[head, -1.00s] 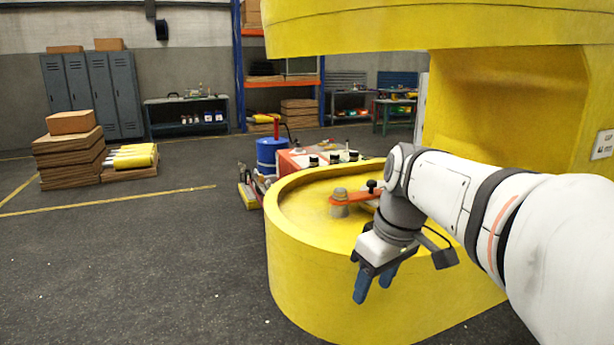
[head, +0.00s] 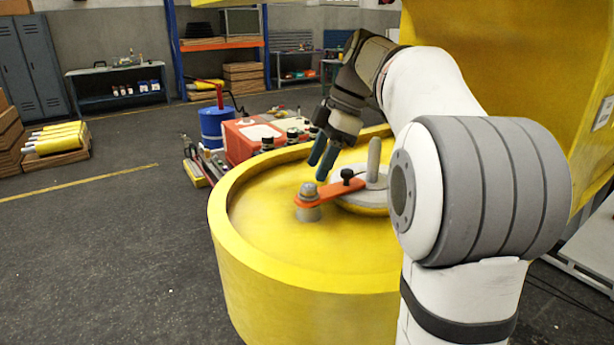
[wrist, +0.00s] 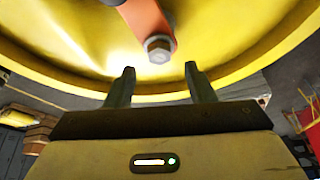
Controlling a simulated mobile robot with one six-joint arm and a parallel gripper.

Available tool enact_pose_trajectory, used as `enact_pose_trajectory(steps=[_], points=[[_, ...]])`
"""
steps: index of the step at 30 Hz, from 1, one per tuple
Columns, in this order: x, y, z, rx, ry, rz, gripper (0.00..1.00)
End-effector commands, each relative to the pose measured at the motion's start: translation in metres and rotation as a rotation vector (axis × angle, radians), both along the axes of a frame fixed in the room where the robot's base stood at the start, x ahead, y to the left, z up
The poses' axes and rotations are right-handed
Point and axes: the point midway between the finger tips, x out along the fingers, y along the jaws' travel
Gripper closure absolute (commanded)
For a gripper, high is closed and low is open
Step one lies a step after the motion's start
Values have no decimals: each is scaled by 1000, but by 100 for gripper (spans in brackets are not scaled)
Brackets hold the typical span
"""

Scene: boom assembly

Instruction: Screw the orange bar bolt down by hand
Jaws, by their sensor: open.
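The orange bar (head: 330,192) lies across the top of the yellow drum (head: 262,222). A grey hex bolt (head: 308,190) stands at the bar's left end, over a round grey post. My gripper (head: 317,171) hangs just above and behind the bolt, with its two blue fingers pointing down. In the wrist view the hex bolt (wrist: 159,48) and bar (wrist: 146,17) show just beyond the fingertips, near the line between them. My gripper (wrist: 160,70) is open and empty there, apart from the bolt. How far the bolt is screwed in cannot be told.
A black knob (head: 347,175) sits on the bar, beside a grey disc with an upright pin (head: 374,160). The drum's raised rim surrounds them. A large yellow structure (head: 490,60) rises at the right. A red box (head: 255,138) and blue barrel (head: 215,127) stand behind.

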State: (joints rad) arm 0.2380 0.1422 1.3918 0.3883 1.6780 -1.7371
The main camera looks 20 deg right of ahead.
Motion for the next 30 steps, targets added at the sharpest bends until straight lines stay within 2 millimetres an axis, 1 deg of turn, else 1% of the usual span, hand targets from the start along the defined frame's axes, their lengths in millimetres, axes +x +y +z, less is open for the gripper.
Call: enact_pose_trajectory(steps=[1, 3, 8, 12, 18, 30], points=[[-1, 4, -9, 0, 4, 2, 51], [0, 8, -18, 0, 4, 2, 51], [0, 15, -33, -1, 3, 1, 51], [1, 16, -38, -1, 1, 0, 51], [1, 17, -38, -1, 1, 0, 51], [0, 17, -38, -1, 2, 1, 84]])
